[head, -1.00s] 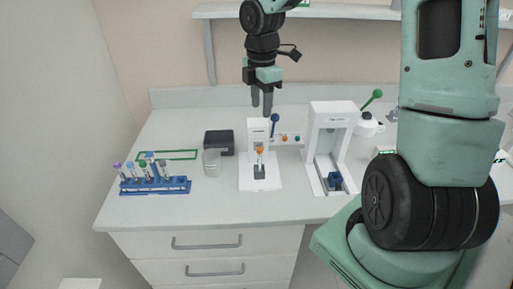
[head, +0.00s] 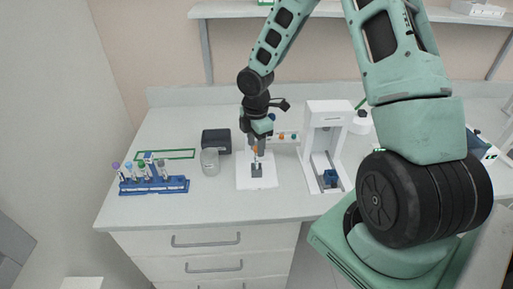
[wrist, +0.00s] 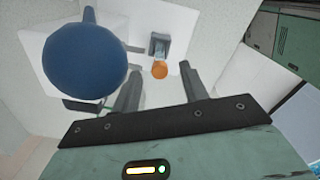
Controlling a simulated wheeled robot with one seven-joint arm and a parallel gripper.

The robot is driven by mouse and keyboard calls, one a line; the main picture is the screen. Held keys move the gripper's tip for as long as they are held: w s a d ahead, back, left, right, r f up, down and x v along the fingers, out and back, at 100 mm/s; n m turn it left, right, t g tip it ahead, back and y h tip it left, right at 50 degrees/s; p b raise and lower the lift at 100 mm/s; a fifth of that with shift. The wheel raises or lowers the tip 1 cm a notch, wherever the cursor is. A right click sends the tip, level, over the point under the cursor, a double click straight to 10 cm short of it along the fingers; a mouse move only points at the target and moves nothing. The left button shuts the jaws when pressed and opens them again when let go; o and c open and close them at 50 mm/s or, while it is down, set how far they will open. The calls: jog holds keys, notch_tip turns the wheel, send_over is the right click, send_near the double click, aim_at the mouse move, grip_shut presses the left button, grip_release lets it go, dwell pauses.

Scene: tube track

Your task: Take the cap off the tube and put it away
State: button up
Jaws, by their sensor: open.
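The tube (head: 256,165) stands upright in a grey holder on a white device (head: 270,182), with its orange cap (head: 255,150) on top. The orange cap also shows in the wrist view (wrist: 160,71). My gripper (head: 255,145) is open and points down over the tube. In the wrist view its fingertips (wrist: 161,68) are on either side of the cap, with gaps visible. Whether the fingers are level with the cap is hard to tell. My gripper hides much of the device's upper part.
A blue lever knob (wrist: 85,58) is close to my gripper on the left. A clear beaker (head: 209,161), a dark box (head: 216,141) and a blue rack (head: 153,185) with several tubes stand left. A white press-like frame (head: 325,145) stands right. The front counter is clear.

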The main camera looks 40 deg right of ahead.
jog(key=shift+f, duration=0.25)
jog(key=c, duration=0.8)
notch_tip(320, 180, up, 13)
jog(key=p, duration=0.2)
jog(key=shift+p, duration=0.4)
jog(key=shift+f, duration=0.1)
